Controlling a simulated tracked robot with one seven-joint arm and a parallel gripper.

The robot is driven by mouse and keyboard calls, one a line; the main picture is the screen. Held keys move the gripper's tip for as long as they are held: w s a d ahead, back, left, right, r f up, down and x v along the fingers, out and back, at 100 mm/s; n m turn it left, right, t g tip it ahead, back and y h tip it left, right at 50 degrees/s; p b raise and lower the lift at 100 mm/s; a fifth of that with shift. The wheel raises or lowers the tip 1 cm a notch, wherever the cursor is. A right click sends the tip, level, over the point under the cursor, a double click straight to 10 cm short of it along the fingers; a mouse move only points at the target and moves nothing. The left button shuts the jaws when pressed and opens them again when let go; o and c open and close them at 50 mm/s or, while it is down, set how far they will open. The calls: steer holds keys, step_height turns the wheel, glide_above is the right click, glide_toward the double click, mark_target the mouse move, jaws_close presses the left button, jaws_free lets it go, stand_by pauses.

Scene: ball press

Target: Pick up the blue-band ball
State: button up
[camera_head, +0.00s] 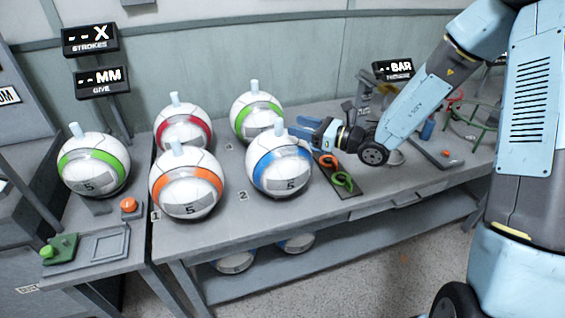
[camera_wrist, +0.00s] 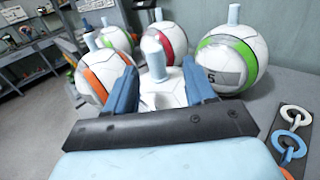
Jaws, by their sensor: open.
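The blue-band ball (camera_head: 280,168) sits on the workbench near its front edge, its pale peg (camera_head: 279,127) upright on top. My gripper (camera_head: 301,128) comes in from the right at peg height. In the wrist view my gripper (camera_wrist: 157,74) is open, with one blue finger on each side of the peg (camera_wrist: 153,54). The white top of the ball (camera_wrist: 172,94) shows below, between the fingers; its blue band is hidden there. I cannot tell whether either finger touches the peg.
An orange-band ball (camera_head: 187,187) stands close on the left. A red-band ball (camera_head: 184,124) and a green-band ball (camera_head: 257,112) stand behind. Another green-band ball (camera_head: 93,166) is on the left bench. A dark board with rings (camera_head: 342,181) lies right of the blue-band ball.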

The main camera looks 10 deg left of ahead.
mark_target(279, 118)
steer(key=shift+x, duration=3.55)
steer(key=shift+s+r, duration=0.1)
steer(key=shift+s, duration=0.1)
steer(key=shift+c, duration=0.2)
jaws_close()
